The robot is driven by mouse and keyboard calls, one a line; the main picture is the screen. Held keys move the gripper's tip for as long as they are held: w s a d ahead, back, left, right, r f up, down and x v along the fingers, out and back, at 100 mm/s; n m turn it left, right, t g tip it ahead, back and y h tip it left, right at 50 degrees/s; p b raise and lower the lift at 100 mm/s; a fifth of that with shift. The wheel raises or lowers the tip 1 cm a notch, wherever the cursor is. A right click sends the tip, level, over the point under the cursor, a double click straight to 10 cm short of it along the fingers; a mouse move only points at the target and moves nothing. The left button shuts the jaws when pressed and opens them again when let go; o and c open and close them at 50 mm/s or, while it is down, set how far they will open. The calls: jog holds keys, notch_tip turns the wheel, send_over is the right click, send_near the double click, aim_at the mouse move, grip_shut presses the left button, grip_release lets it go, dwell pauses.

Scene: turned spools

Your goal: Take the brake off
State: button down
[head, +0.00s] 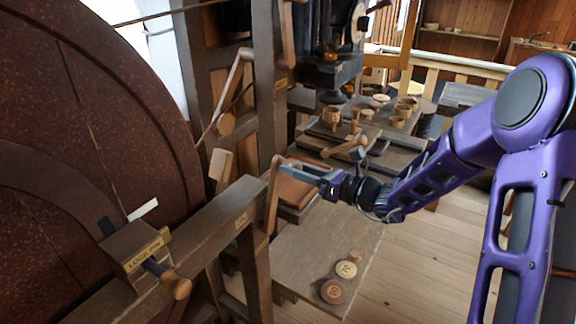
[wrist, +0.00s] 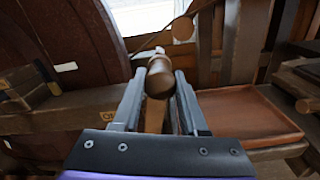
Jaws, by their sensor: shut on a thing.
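The brake is most likely the upright wooden lever (head: 271,205) at the front post, beside a small brass plate (head: 241,220) that seems to read ON. My gripper (head: 284,166) reaches in from the right at the lever's top end. In the wrist view the lever's rounded wooden end (wrist: 159,80) lies between the fingertips of my gripper (wrist: 158,92), which are shut on it. The lower part of the lever is partly hidden by the fingers there. Another small plate (head: 281,84) is on the post higher up; its lettering is too small to read.
A large dark red wheel (head: 110,120) fills the left. A block labelled LOCK PIN (head: 140,256) with a wooden-knobbed pin (head: 178,287) sits on the beam (head: 195,235). Round tokens (head: 333,291) lie on the low board.

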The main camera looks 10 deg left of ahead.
jog(key=shift+w+d+f, duration=0.2)
jog(key=shift+w+d, duration=0.05)
jog(key=shift+w, duration=0.2)
jog(key=shift+w+d+f, duration=0.15)
jog(key=shift+w+d, duration=0.05)
jog(key=shift+w, duration=0.2)
jog(key=shift+c, duration=2.2)
grip_release()
jog(key=shift+w, duration=0.1)
jog(key=v, duration=1.7)
jog(key=shift+s, duration=0.25)
jog(key=shift+d+f, duration=0.1)
